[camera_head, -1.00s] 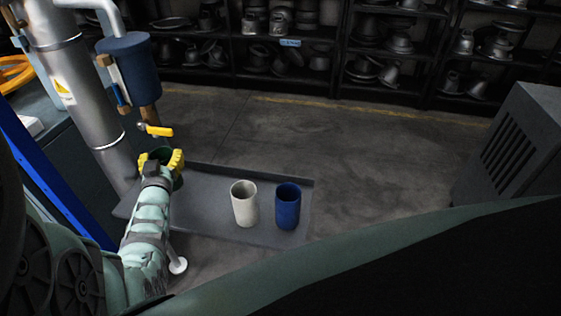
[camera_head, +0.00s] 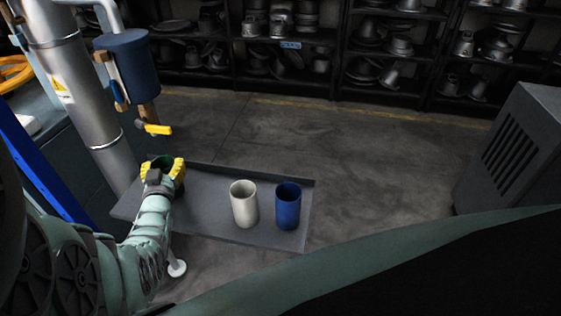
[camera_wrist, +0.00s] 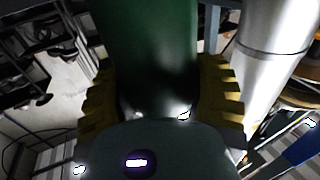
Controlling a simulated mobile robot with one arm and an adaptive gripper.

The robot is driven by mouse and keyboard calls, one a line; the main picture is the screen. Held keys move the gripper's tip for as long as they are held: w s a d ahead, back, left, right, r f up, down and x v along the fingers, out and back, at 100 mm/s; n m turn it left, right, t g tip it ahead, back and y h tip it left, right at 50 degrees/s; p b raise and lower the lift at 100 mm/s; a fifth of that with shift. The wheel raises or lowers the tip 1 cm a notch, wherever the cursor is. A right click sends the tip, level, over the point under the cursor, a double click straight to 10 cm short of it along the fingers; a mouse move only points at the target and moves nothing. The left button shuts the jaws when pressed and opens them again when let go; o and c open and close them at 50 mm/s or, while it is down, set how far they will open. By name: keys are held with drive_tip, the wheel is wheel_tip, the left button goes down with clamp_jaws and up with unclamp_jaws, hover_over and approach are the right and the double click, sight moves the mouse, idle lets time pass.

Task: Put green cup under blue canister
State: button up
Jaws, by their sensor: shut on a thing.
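The green cup (camera_wrist: 148,50) fills the middle of the wrist view, between the yellow fingers of my gripper (camera_wrist: 160,95). In the head view my gripper (camera_head: 163,171) is shut on the cup, and only the cup's dark green rim and inside (camera_head: 163,163) show. The blue canister (camera_head: 128,66) hangs at the upper left, with a yellow-handled tap (camera_head: 155,129) below it. The gripper and cup are below the tap in the picture, over the left part of the grey tray table. Whether the cup touches the table is hidden.
The grey tray table (camera_head: 215,189) holds a white cup (camera_head: 244,204) and a blue cup (camera_head: 288,206) right of my gripper. A silver pipe (camera_head: 80,85) stands left of the canister. A grey vented box (camera_head: 515,150) stands at the right. Shelves (camera_head: 335,50) line the back.

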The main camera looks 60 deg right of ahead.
drive_tip(key=shift+f, duration=0.25)
drive_tip(key=o, duration=1.3)
drive_tip(key=shift+r, duration=0.1)
drive_tip(key=shift+o, duration=0.2)
